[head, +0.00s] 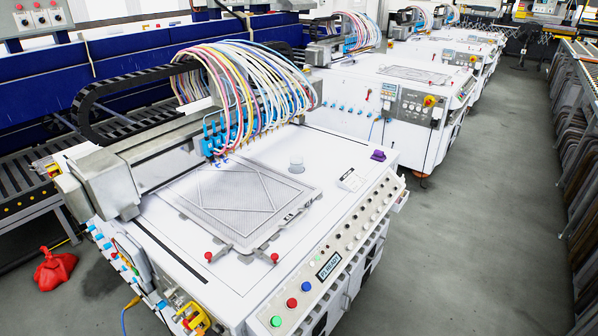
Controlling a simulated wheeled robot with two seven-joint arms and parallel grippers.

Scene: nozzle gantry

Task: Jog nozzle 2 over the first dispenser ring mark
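The nozzle head (217,138) is a row of blue fittings on the metal gantry beam (150,160). Its small tips hang over the back edge of a framed grey mesh plate (240,205) on the white machine top. I cannot tell which tip is nozzle 2. A small round whitish piece (296,165) stands on the top right of the plate. I cannot make out any ring mark. The control panel (330,255) along the right front edge has a small display (328,267), several knobs and green, red and blue buttons. Neither of my grippers is in view.
Coloured hoses (245,80) arch above the nozzle head. Red-knobbed clamps (240,252) sit at the plate's front edge. Grey floor (450,240) is clear to the right. A red object (54,270) lies at left.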

